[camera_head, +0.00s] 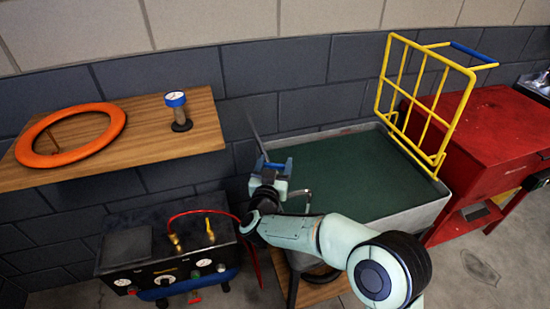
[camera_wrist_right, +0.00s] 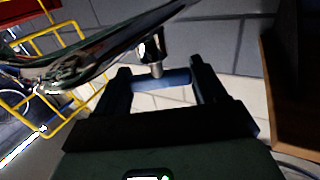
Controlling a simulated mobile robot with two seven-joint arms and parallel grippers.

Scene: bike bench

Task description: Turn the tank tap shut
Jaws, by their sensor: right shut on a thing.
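The tank (camera_head: 425,212) is a grey, open box with a dark green inside, standing against the wall in the middle of the head view. The tap, at its left end, has a blue bar handle (camera_wrist_right: 165,80) on a silver stem (camera_wrist_right: 153,48) in the right wrist view. My right gripper (camera_head: 272,167) is at the tank's left end, and in the right wrist view its two dark fingers (camera_wrist_right: 165,88) are shut on the blue handle, one at each end. In the head view the gripper hides most of the tap. My left gripper is out of view.
A yellow wire rack (camera_head: 430,100) stands at the tank's right end, beside a red cabinet (camera_head: 490,135). A wooden shelf (camera_head: 150,130) at left holds an orange ring (camera_head: 70,160) and a blue-topped gauge (camera_head: 176,100). A black box with gauges (camera_head: 165,265) stands below.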

